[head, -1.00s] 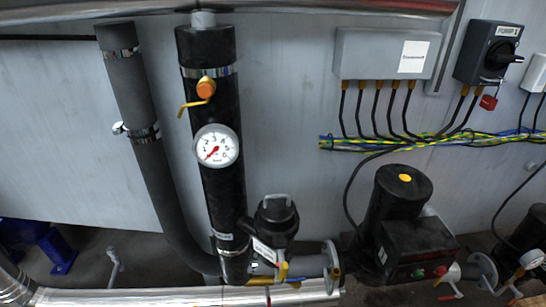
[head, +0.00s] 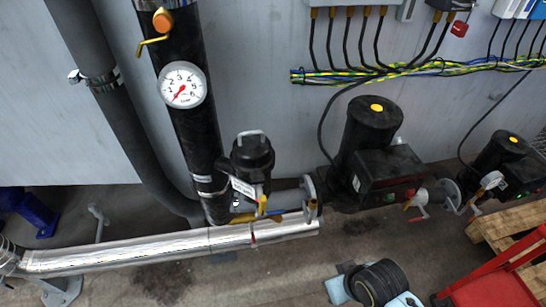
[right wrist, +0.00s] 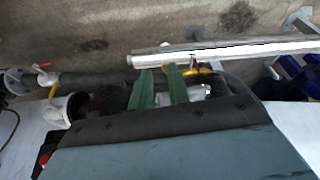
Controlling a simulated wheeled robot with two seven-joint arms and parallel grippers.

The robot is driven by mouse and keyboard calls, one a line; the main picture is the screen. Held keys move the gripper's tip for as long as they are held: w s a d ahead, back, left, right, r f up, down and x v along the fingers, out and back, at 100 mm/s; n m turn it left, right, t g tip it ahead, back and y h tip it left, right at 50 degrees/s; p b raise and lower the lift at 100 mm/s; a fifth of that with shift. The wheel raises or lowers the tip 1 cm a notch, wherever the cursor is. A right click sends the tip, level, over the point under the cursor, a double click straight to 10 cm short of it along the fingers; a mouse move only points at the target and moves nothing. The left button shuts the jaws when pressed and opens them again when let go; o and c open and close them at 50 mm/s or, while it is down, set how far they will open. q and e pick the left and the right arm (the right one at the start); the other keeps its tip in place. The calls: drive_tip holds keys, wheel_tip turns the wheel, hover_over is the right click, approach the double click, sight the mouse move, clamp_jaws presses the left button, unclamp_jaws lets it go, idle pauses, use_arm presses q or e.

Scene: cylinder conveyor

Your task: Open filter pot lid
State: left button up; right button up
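The filter pot (head: 250,165) is a black pot low at the foot of the thick black vertical pipe in the head view. Its lid (head: 252,148) is black with a grey loop handle on top and appears seated on the pot. A white tag (head: 243,188) hangs at its side. I cannot make out the lid there.
A pressure gauge (head: 183,85) and an orange-knobbed valve (head: 162,22) sit above the pot. A black pump (head: 370,145) stands right of it. A silver pipe (head: 130,250) runs low in front. A wooden pallet (head: 508,222) and red frame (head: 492,290) are at right.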

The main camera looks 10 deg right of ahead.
sight(257, 145)
drive_tip(key=w+a+r+m+t+y, duration=0.1)
drive_tip(key=w+a+r+t+y, duration=0.1)
drive_tip(key=w+a+r+y, duration=0.45)
drive_tip(key=w+a+r+m+t+y, duration=0.1)
drive_tip(key=w+a+r+m+t, duration=0.2)
drive_tip(key=r, duration=0.6)
drive_tip(key=w+d+r+m+t+y, duration=0.35)
drive_tip(key=w+d+r+m, duration=0.25)
drive_tip(key=w+r+m, duration=0.3)
drive_tip(key=shift+n+g, duration=0.25)
drive_tip(key=shift+n, duration=0.05)
drive_tip(key=x, duration=1.4)
drive_tip(key=shift+w, duration=0.35)
clamp_jaws()
